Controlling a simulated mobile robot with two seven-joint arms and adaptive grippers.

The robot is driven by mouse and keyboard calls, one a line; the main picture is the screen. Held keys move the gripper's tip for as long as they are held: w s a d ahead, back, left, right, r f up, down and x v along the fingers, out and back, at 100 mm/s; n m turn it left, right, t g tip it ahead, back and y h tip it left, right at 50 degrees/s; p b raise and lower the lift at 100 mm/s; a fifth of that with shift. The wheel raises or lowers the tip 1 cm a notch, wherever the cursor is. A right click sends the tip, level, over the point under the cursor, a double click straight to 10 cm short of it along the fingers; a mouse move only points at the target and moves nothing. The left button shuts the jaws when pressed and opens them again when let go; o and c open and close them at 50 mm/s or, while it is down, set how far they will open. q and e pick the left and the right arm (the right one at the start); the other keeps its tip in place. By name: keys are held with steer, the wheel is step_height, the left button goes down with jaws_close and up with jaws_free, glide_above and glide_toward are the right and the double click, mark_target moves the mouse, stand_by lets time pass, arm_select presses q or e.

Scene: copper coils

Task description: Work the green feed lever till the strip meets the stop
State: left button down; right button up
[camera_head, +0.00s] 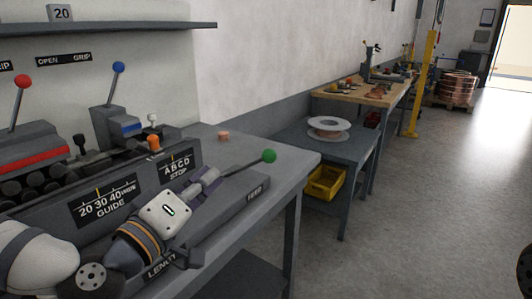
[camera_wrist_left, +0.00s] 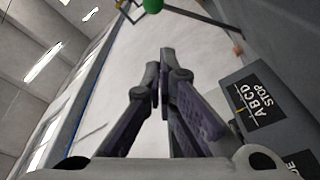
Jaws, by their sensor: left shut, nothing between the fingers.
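The green feed lever's ball knob (camera_head: 269,156) stands at the right end of the bench machine, its thin dark rod slanting down left toward my gripper. The knob also shows at the top edge of the left wrist view (camera_wrist_left: 153,5). My left gripper (camera_head: 212,178) is shut and empty, its fingertips near the rod's lower part in the head view; I cannot tell whether they touch it. In the wrist view, the knob lies beyond the fingertips (camera_wrist_left: 160,72). The ABCD STOP plate (camera_head: 176,165) is left of the gripper. No strip is clearly visible. My right gripper is out of view.
A red-knobbed lever (camera_head: 22,81), a blue-knobbed lever (camera_head: 119,67) and an orange knob (camera_head: 154,144) stand left. A GUIDE plate (camera_head: 107,201) is beside my arm. A small copper piece (camera_head: 223,136) lies on the bench behind.

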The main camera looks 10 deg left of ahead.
arm_select(q)
steer(key=shift+w+a+r+t+y, duration=0.15)
steer(key=shift+a+r+t, duration=0.1)
steer(key=shift+r, duration=0.3)
steer(key=shift+w+a+r+t+y, duration=0.15)
steer(key=shift+a+r+t, duration=0.1)
steer(key=shift+r, duration=0.3)
steer(key=w+d+b, duration=0.4)
steer(key=w+d, duration=0.1)
steer(key=w, duration=0.5)
steer(key=shift+w+f, duration=0.25)
steer(key=shift+f, duration=0.15)
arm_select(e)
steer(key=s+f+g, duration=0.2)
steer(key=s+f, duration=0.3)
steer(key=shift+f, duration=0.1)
